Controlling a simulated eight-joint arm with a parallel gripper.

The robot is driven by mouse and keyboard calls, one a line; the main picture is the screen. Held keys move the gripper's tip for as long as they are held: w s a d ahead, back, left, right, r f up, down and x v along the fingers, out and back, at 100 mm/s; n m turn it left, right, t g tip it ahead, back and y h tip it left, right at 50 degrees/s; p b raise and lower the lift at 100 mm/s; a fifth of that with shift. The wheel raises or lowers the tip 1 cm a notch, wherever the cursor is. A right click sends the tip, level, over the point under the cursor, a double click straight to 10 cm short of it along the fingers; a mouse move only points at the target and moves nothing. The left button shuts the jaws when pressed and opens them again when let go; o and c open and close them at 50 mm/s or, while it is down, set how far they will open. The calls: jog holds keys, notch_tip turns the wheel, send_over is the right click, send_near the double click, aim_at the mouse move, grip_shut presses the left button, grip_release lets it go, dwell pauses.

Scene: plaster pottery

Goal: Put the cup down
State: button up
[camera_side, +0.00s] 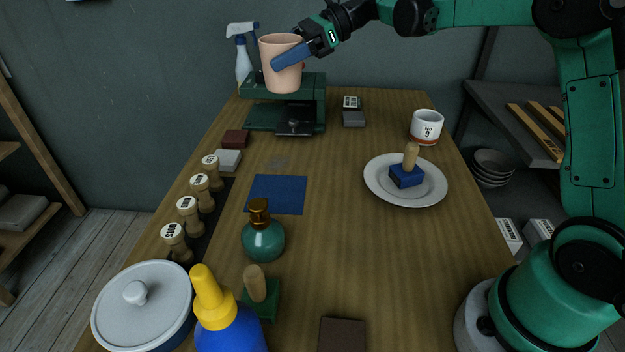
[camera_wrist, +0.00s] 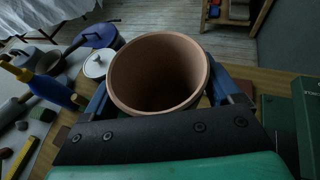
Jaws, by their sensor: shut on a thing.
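A plain peach-coloured cup (camera_side: 281,78) is held upright in the air at the far end of the table, in front of the green machine in the side view. My gripper (camera_side: 284,60) is shut on it, with a blue finger along its side. In the wrist view the cup (camera_wrist: 158,75) shows its open rim and empty inside, between the blue fingers of my gripper (camera_wrist: 160,88). The cup's underside is hidden in the wrist view. The wooden table (camera_side: 335,235) lies below.
The green machine (camera_side: 310,88) stands close beneath the cup, a spray bottle (camera_side: 243,62) behind it. A blue square (camera_side: 277,194) lies flat mid-table. A plate (camera_side: 430,190) with a blue block and a white cup (camera_side: 426,126) are at right. Several stamps line the left edge. The table's centre is clear.

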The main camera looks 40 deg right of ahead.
jog(key=shift+n+g, duration=0.3)
jog(key=f, duration=1.3)
jog(key=a+f, duration=0.1)
jog(key=f, duration=0.6)
jog(key=shift+s, duration=0.2)
jog(key=shift+f, duration=0.15)
jog(key=o, duration=1.1)
jog(key=shift+o, duration=0.2)
